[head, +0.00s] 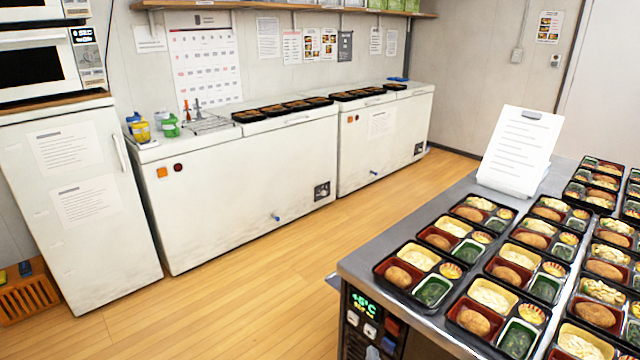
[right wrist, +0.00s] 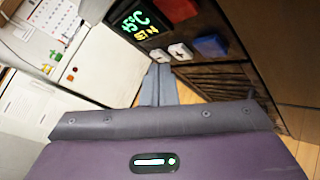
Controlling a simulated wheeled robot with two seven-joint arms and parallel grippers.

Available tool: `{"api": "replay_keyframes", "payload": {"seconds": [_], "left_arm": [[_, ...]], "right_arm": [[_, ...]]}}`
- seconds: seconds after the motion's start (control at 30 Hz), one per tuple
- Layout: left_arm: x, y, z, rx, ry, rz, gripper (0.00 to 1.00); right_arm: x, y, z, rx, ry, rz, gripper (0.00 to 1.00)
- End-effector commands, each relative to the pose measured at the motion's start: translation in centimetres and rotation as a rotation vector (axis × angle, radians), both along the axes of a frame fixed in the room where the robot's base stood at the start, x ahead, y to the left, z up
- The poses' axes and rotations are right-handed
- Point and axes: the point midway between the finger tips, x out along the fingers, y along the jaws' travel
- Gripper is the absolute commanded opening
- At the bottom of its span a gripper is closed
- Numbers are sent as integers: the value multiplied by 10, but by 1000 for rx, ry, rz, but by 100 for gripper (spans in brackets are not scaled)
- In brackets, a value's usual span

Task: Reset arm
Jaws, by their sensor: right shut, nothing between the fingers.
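My right gripper (right wrist: 158,72) is shut and empty in the right wrist view. Its two grey fingers lie together, pointing toward the lower front of the steel counter's control panel (right wrist: 150,25). In the head view only a small grey-blue tip of the right gripper (head: 373,353) shows at the bottom edge, just below the panel's white buttons. I cannot tell whether it touches the panel. My left gripper is not in view.
The steel counter (head: 362,262) at the right bears several filled bento trays (head: 418,272) and a white clipboard stand (head: 517,150). White chest freezers (head: 245,180) line the back wall, with dark trays on top. A white fridge (head: 80,200) stands left. The wooden floor between is clear.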

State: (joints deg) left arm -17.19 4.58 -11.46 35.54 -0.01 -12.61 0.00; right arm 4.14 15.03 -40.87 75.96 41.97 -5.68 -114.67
Motion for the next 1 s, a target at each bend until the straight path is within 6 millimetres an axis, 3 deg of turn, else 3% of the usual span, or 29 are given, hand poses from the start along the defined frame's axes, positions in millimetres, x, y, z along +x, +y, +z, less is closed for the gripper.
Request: {"api": "replay_keyframes", "payload": {"seconds": [0.17, 0.27, 0.37, 0.5, 0.63, 0.8, 0.9, 1.0], "left_arm": [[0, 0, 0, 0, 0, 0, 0], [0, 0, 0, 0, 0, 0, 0], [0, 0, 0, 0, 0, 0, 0], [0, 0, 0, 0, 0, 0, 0], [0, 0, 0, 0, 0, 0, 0], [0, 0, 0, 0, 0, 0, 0], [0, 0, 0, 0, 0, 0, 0], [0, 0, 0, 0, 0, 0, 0]], "right_arm": [[-41, -26, -97, 312, 178, -112, 0], [-82, -42, -161, 545, 297, -240, 0], [-133, -56, -218, 765, 401, -399, 0], [-217, -68, -285, 1042, 519, -672, 0], [-304, -72, -333, 1262, 589, -971, 0], [-406, -68, -367, 1462, 613, -1343, 0], [-444, -64, -376, 1526, 606, -1498, 0], [-467, -61, -379, 1557, 598, -1590, 0]]}}
